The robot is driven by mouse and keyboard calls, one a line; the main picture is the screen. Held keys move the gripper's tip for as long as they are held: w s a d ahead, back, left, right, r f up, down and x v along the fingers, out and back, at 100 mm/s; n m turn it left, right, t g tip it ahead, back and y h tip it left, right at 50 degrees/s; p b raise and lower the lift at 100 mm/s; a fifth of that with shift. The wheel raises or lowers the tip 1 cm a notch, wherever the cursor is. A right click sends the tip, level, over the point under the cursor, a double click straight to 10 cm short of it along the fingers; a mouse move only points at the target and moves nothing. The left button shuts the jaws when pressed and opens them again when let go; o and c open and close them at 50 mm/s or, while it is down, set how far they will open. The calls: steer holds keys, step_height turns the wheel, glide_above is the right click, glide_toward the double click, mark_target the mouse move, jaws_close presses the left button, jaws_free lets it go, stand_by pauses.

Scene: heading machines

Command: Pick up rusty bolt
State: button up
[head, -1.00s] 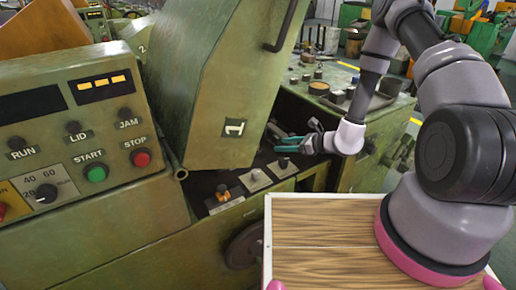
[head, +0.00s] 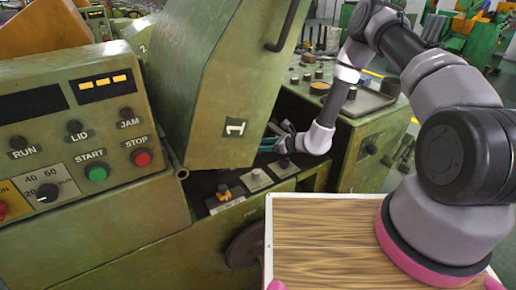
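My gripper (head: 273,141) reaches leftward into the opening under the raised green lid (head: 236,85) marked 1. Its teal fingertips are partly hidden by the lid edge, and I cannot tell whether they are apart or hold anything. I cannot clearly make out a rusty bolt. A small orange-brown piece (head: 225,194) sits on a plate at the front of the machine bed, below and left of my gripper, but it is too small to identify. Dark posts stand on pale plates (head: 257,180) beside it.
A control panel (head: 81,140) with buttons stands at the left. At the right, a machine top carries a grey tray (head: 368,103) and several small parts. The raised lid closely bounds the opening on its left. A wood-topped surface (head: 320,225) lies in front.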

steer(key=shift+c, duration=0.2)
jaws_close()
steer(key=shift+r, duration=0.1)
